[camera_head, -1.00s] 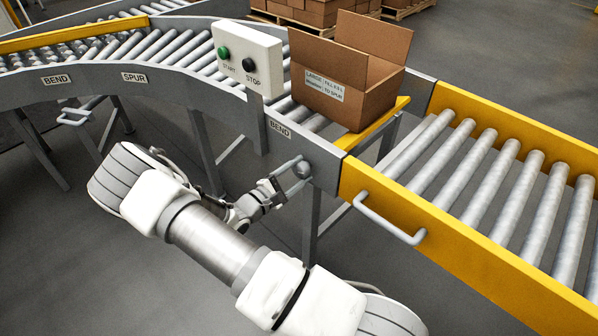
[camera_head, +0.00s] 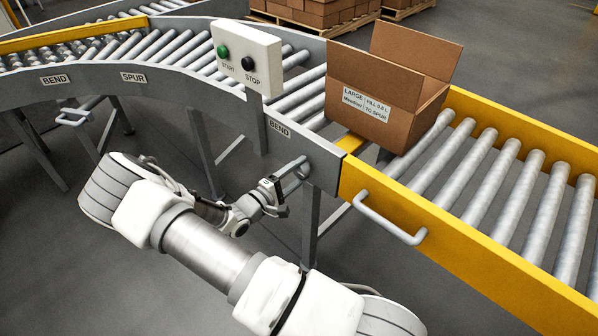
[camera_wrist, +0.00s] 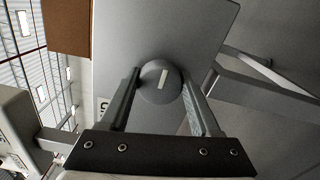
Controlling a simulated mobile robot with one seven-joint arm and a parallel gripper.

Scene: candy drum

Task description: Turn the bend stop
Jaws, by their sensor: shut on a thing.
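The bend stop is a round grey knob (camera_wrist: 152,86) with a white mark, on the grey side plate of the conveyor. In the wrist view the mark stands nearly upright, leaning slightly. My gripper (camera_wrist: 162,82) is shut on the knob, one finger on each side. In the head view my gripper (camera_head: 296,172) reaches the side plate just below and right of the lower BEND label (camera_head: 279,129); the knob is mostly hidden there by the fingers. An open cardboard box (camera_head: 376,105) labelled LARGE stands over the start of the yellow-sided roller section (camera_head: 500,243).
A control box (camera_head: 246,58) with a green START and a black STOP button stands above my gripper. A grey handle (camera_head: 390,218) sticks out from the yellow side to the right. Conveyor legs stand below. The floor at front left is clear.

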